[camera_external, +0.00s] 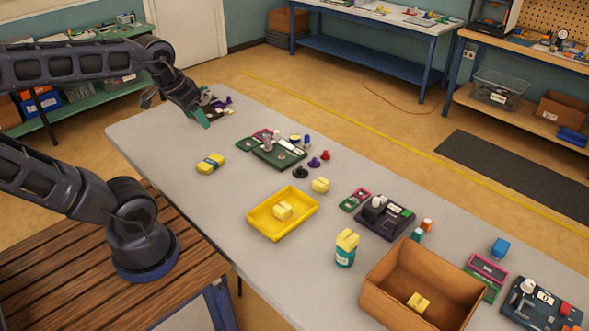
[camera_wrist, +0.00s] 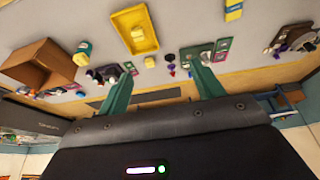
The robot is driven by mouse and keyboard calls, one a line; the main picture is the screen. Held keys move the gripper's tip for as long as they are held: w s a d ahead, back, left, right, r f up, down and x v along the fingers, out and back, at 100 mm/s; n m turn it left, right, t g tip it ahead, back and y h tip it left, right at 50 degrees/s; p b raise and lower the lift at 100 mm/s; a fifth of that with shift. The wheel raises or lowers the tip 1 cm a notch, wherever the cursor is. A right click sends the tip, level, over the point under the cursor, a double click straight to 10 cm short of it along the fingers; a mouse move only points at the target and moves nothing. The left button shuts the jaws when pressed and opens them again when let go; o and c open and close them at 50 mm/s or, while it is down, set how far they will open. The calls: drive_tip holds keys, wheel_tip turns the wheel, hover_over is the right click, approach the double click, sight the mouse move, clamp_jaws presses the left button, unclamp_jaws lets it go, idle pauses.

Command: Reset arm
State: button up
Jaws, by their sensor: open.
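My gripper (camera_external: 207,119) is at the far left end of the long grey table, above its surface, with its green fingers pointing down. My arm reaches over from the left side. In the wrist view my gripper (camera_wrist: 165,80) has its two green fingers spread wide apart with nothing between them. Whether the fingertips touch the small parts near them cannot be told from the external view.
Dark and purple parts (camera_external: 218,103) lie near my gripper.

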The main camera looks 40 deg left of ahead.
drive_tip(key=shift+s+a+f, duration=0.15)
drive_tip(key=shift+s+a, duration=0.15)
drive_tip(key=shift+s, duration=0.2)
